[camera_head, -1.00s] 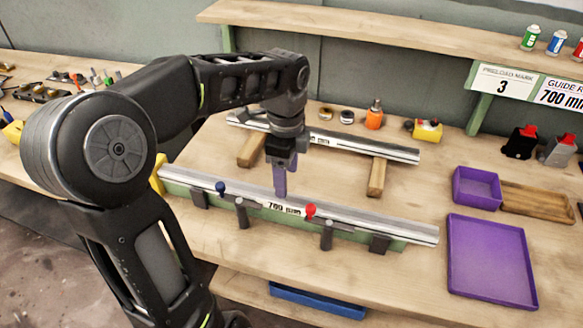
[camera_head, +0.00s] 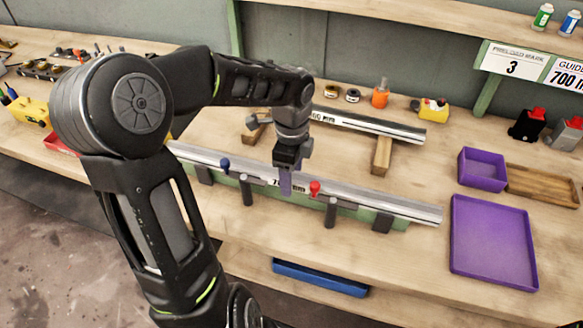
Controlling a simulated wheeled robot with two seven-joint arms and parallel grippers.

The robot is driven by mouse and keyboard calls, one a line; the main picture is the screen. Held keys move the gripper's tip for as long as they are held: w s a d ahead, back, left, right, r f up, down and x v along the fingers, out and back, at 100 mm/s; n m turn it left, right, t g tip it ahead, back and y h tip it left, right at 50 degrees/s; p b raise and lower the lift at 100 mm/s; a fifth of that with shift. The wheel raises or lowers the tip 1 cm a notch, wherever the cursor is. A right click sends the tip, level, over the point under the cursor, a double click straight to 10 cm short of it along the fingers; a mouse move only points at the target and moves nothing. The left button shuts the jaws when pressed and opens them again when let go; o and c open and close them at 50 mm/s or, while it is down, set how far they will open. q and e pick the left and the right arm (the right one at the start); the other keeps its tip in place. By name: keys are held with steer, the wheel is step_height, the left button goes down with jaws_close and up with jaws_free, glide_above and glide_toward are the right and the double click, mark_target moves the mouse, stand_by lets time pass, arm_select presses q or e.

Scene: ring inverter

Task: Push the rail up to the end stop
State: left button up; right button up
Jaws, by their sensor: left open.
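A long silver rail (camera_head: 370,200) with a partly covered "mm" label lies in a green fixture (camera_head: 345,211) along the bench's front. A blue knob (camera_head: 225,165) and a red knob (camera_head: 315,188) stand along it. My left gripper (camera_head: 286,186) points down at the rail's middle between the knobs, its purple fingers overlapping the label. It holds nothing that I can see; whether it touches the rail I cannot tell. The rail's left end and the end stop there are largely hidden behind my left arm. My right gripper is out of view.
A second rail (camera_head: 375,127) lies behind on wooden blocks (camera_head: 382,155). A purple box (camera_head: 482,169), a purple tray (camera_head: 493,241) and a wooden tray (camera_head: 543,185) lie at the right. The bench between rail and purple tray is clear. A blue bin (camera_head: 320,278) sits below.

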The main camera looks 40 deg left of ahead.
arm_select(q)
jaws_close()
stand_by(0.7)
stand_by(0.6)
jaws_free()
